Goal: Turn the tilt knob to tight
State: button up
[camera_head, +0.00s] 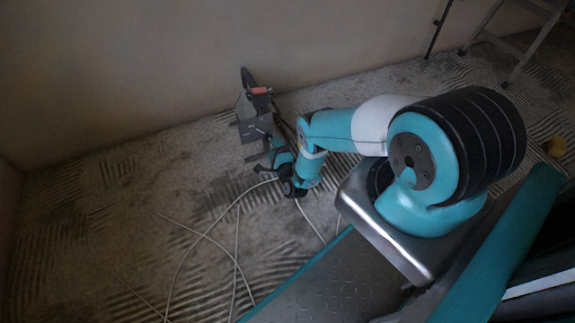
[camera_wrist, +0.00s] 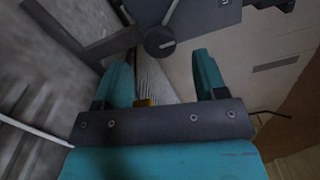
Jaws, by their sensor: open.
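The tilt knob (camera_wrist: 159,41) is a dark round knob with a pale line across its face, at the top middle of the wrist view. It sits on a dark grey machine (camera_wrist: 205,14), which also shows in the head view (camera_head: 254,120) near the wall, with a red-orange part on top. My gripper (camera_wrist: 162,68) is open, with two teal fingers apart and nothing held. The knob shows between and just beyond the fingertips; I see no contact. In the head view the knob cannot be made out, and the arm end is close in front of the machine.
Pale cables (camera_head: 238,240) lie on the ridged, plaster-streaked floor (camera_head: 90,225). A bare wall (camera_head: 130,60) stands behind the machine. Floor at left is mostly open.

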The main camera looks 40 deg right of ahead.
jog(key=p+v, duration=0.5)
jog(key=v, duration=0.7)
jog(key=shift+w+r, duration=0.1)
